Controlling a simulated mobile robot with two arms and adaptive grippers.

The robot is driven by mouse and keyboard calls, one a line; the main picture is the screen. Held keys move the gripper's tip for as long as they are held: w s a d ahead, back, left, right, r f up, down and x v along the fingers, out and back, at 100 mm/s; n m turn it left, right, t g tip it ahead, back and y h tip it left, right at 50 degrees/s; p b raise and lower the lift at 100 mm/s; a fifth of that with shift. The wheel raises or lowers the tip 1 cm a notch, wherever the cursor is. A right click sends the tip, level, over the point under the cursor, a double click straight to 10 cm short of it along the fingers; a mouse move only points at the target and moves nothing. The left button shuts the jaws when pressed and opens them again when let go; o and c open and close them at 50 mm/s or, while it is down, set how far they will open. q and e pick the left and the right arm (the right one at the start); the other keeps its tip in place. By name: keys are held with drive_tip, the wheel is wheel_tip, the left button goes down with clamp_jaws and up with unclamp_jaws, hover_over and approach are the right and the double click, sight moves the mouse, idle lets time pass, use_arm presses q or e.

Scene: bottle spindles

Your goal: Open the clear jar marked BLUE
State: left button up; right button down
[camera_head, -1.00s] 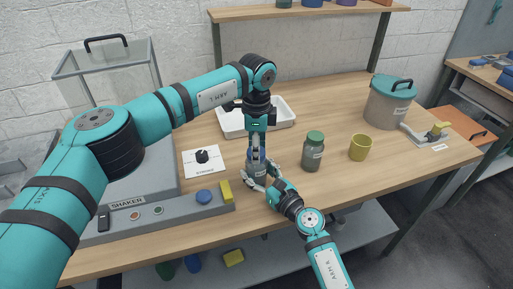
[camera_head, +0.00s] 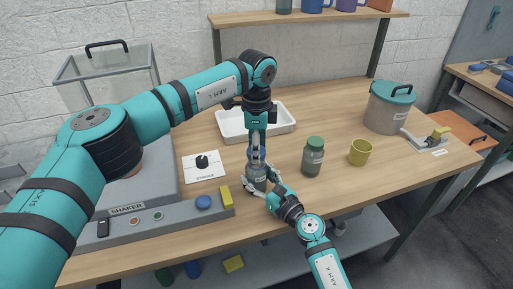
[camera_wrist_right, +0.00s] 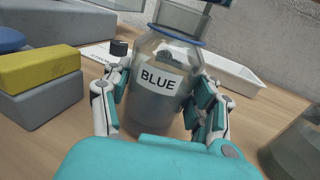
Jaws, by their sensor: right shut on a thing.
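The clear jar marked BLUE (camera_wrist_right: 157,97) stands upright on the table, its label facing the right wrist camera. It also shows in the head view (camera_head: 257,183). My right gripper (camera_head: 258,187) is shut on the jar's body, one finger on each side. In the wrist view the jar's neck above a thin blue ring shows no lid on it.
A green-lidded bottle (camera_head: 312,160) and a yellow cup (camera_head: 360,152) stand to the right. A white tray (camera_head: 284,122) lies behind. The shaker base (camera_head: 130,222), with a yellow block (camera_head: 226,196), is at the left. The table's front edge is close to the jar.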

use_arm(q)
drive_tip(key=shift+r, duration=0.1)
drive_tip(key=shift+r, duration=1.9)
use_arm(e)
drive_tip(key=shift+c, duration=1.5)
unclamp_jaws()
